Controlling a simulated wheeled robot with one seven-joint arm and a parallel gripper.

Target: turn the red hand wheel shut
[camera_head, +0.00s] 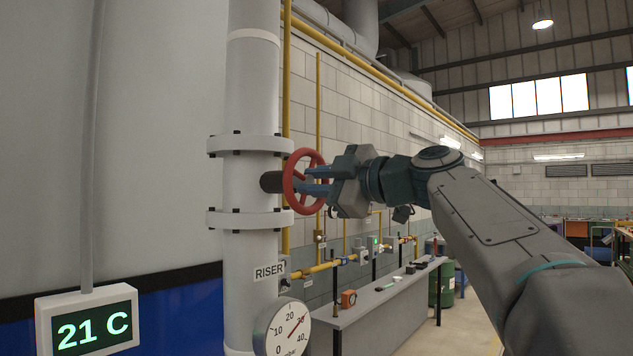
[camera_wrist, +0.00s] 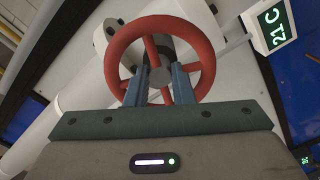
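The red hand wheel (camera_head: 289,183) stands on a short dark stem on the side of the thick white pipe (camera_head: 250,90), between two bolted flanges. In the wrist view the wheel (camera_wrist: 112,62) faces me with its red spokes and grey hub. My gripper (camera_head: 316,181) is at the wheel from the right. Its two blue fingers (camera_wrist: 160,68) reach the lower half of the wheel, one on each side of the hub and lower spoke. They stand apart, with visible gaps to that spoke. Whether a finger touches the wheel cannot be told.
A round pressure gauge (camera_head: 282,328) and a RISER label (camera_head: 270,271) sit lower on the pipe. A 21 C display (camera_head: 88,322) is at the lower left. A grey bench (camera_head: 375,305) with small items and yellow pipes runs along the block wall behind.

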